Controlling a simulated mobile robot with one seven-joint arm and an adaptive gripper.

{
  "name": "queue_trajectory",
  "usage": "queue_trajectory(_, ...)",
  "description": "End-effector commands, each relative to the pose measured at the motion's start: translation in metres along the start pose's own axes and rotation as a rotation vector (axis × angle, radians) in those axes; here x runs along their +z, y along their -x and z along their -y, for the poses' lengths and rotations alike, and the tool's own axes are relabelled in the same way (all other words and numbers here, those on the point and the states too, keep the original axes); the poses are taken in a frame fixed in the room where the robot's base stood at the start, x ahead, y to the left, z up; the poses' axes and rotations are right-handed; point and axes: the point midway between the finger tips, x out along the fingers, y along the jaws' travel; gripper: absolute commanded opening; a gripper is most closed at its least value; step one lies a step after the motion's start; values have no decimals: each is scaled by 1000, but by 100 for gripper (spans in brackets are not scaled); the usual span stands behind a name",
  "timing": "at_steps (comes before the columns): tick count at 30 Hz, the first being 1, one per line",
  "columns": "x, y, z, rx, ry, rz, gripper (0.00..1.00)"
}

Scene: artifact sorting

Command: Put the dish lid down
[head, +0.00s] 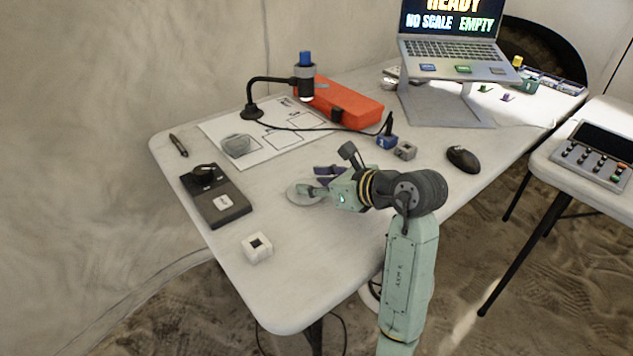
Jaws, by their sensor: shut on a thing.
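The dish lid (300,197) is a pale, round, see-through disc at the middle of the white table. My gripper (310,189) reaches in from the right and is shut on the lid by its right part. The lid looks flat and close to the tabletop. I cannot tell whether it touches the table. A clear round dish (237,146) sits on the white printed sheet (285,143), up and left of my gripper. My arm hides part of the table to the right of the lid.
A dark device (222,204) and a white cube (257,248) are left of the lid. An orange case (345,104), a black lamp-like stand (252,110), small blocks (404,151) and a mouse (463,159) lie farther back. The table (300,290) is clear in front.

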Motion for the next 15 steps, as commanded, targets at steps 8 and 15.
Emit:
queue_trajectory(8, -5, -2, 0, 1, -1, -2, 26)
queue_trajectory(15, -7, -3, 0, 1, -5, -5, 53)
